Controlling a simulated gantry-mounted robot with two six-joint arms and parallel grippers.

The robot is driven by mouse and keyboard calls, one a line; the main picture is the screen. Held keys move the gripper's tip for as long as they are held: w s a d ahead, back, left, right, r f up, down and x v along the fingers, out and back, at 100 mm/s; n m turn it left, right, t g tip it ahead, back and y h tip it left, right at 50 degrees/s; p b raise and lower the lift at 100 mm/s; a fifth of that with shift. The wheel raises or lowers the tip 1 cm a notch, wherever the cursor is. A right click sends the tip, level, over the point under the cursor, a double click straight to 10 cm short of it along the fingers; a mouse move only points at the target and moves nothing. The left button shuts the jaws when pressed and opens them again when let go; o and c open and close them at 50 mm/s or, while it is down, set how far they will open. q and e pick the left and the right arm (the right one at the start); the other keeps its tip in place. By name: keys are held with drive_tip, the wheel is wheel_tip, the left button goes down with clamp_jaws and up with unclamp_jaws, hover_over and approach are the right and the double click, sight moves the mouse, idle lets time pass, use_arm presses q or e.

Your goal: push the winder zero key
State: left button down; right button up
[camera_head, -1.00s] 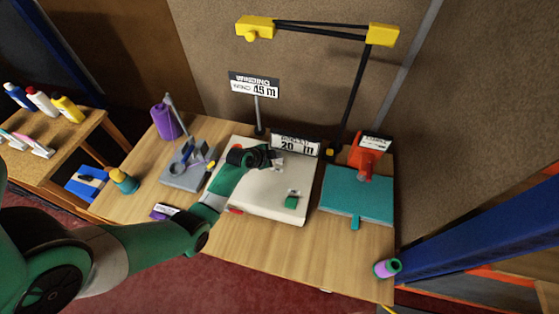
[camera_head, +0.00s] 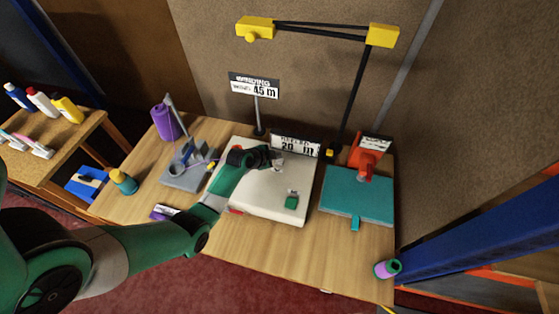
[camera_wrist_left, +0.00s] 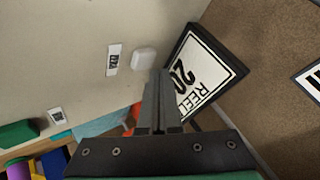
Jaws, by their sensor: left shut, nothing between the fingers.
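The winder is a cream box (camera_head: 255,205) in the middle of the table. In the left wrist view its cream surface (camera_wrist_left: 70,60) carries a white raised key (camera_wrist_left: 144,58) with a small printed label (camera_wrist_left: 113,58) beside it. The label's text is too small to read surely. My left gripper (camera_head: 277,160) is over the far part of the winder's top. In the wrist view its shut fingers (camera_wrist_left: 158,78) are empty, with the tips just beside the white key; I cannot tell if they touch. In the head view the gripper hides this key. My right gripper is not in view.
A reel sign (camera_head: 296,146) reading 20 m stands close behind the gripper. A green block (camera_head: 291,201) and a red part (camera_head: 236,211) are on the winder. A teal box (camera_head: 355,195) is to the right, a grey device (camera_head: 187,172) to the left.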

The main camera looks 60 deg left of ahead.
sight(277, 162)
use_arm(q)
drive_tip(key=shift+f, duration=0.1)
idle(0.6)
drive_tip(key=shift+f+b, duration=0.35)
drive_tip(key=shift+b, duration=0.05)
drive_tip(key=shift+f+b, duration=0.4)
idle(0.4)
drive_tip(key=shift+r, duration=0.1)
drive_tip(key=shift+r+p, duration=0.75)
drive_tip(key=shift+p, duration=0.1)
drive_tip(key=shift+r, duration=0.1)
wheel_tip(277, 162, up, 5)
drive_tip(key=p, duration=0.4)
drive_tip(key=shift+p, duration=0.35)
